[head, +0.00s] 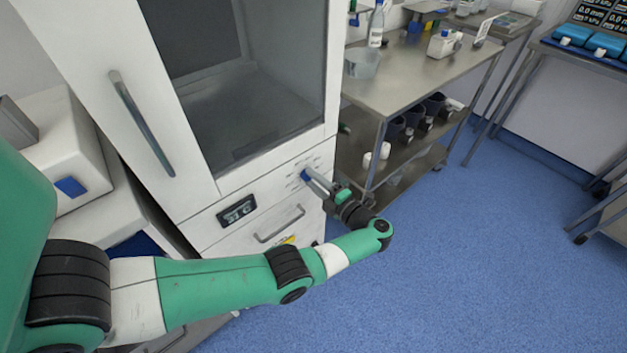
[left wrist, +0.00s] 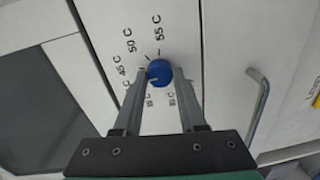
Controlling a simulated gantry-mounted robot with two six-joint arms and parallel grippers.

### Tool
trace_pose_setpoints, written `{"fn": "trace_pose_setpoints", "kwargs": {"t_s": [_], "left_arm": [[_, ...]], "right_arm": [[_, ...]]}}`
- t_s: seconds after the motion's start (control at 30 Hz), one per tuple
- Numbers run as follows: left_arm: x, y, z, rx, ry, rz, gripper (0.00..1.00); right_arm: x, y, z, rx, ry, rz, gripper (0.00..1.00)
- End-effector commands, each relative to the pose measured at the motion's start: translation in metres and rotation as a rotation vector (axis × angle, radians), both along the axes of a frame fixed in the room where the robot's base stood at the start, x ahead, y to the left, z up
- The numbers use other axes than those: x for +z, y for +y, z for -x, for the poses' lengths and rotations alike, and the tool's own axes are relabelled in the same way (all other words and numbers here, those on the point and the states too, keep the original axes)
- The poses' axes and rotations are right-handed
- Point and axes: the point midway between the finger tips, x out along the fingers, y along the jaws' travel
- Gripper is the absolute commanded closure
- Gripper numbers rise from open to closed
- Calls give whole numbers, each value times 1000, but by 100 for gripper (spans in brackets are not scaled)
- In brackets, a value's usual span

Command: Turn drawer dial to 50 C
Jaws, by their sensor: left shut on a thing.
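The blue dial (head: 305,175) is on the white drawer front below the glass-doored cabinet. In the left wrist view the dial (left wrist: 159,71) is ringed by printed marks, with 45 C, 50 C and 55 C readable above it and lower labels partly hidden by the fingers. My left gripper (head: 309,178) has its two fingers on either side of the dial, shut on it; they also show in the left wrist view (left wrist: 159,76). A small pale line shows on the dial's lower left face, but its exact setting is hard to tell. My right gripper is out of view.
A dark display (head: 237,211) left of the dial reads about 31 C. A drawer handle (head: 280,225) is below, and the cabinet door handle (head: 141,122) is at upper left. A steel table (head: 420,75) with lab items stands to the right; blue floor (head: 480,270) is clear.

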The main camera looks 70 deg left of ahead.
Motion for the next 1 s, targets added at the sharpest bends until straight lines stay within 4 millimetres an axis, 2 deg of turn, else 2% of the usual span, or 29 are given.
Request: {"fn": "trace_pose_setpoints", "kwargs": {"t_s": [1.0], "left_arm": [[-2,1,-1,-1,867,346,100]], "right_arm": [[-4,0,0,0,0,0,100]]}}
